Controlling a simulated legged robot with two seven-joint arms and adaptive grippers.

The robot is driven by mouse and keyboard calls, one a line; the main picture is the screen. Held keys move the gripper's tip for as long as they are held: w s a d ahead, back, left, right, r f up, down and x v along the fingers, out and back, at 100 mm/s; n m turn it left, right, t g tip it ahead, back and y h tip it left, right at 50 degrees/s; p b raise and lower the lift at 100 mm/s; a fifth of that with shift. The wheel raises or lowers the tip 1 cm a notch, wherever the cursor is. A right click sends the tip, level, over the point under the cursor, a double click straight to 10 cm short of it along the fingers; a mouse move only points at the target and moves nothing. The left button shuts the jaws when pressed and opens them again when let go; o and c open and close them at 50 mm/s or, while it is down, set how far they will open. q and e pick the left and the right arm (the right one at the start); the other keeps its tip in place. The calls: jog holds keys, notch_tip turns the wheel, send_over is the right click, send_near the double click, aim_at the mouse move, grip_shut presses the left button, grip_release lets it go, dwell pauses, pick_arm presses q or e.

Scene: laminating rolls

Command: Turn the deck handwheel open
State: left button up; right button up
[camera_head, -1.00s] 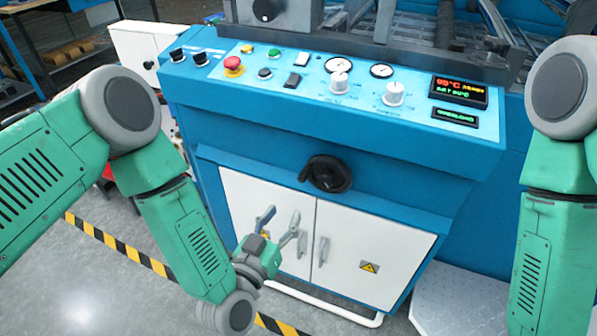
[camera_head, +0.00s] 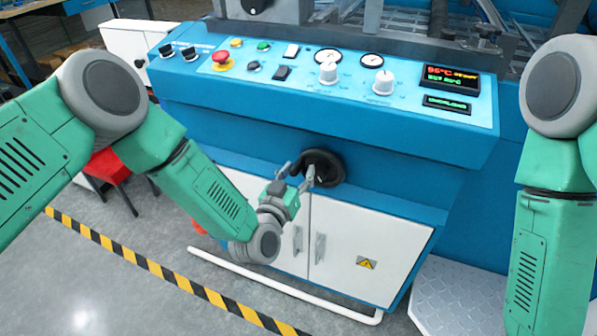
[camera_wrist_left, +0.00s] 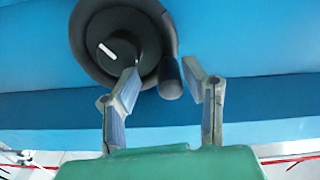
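The black handwheel (camera_head: 325,167) sits on the blue front of the machine, above the white cabinet doors. In the left wrist view the handwheel (camera_wrist_left: 118,45) shows a hub with a white mark and a crank knob (camera_wrist_left: 170,78) on its right side. My left gripper (camera_head: 296,174) is open at the wheel's lower left. In the left wrist view its two fingers (camera_wrist_left: 162,92) stand on either side of the knob, with a gap to the right finger; whether the left finger touches the wheel I cannot tell. My right arm shows at the right edge; its gripper is out of view.
The control panel (camera_head: 330,80) with a red button (camera_head: 222,57), knobs and a display (camera_head: 449,77) lies above the wheel. White cabinet doors (camera_head: 375,235) and a white floor rail (camera_head: 285,287) are below. A red stool (camera_head: 108,166) stands at the left.

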pick_arm(q)
jog(key=shift+a, duration=0.2)
jog(key=shift+c, duration=0.3)
jog(key=shift+a, duration=0.25)
jog(key=c, duration=0.7)
jog(key=shift+w+a+f, duration=0.1)
jog(key=shift+a, duration=0.15)
grip_shut()
pick_arm(e)
jog(key=shift+a+r, duration=0.1)
jog(key=shift+a, duration=0.4)
pick_arm(q)
jog(key=shift+d+n, duration=0.25)
jog(key=shift+n, duration=0.05)
pick_arm(e)
jog(key=shift+d, duration=0.2)
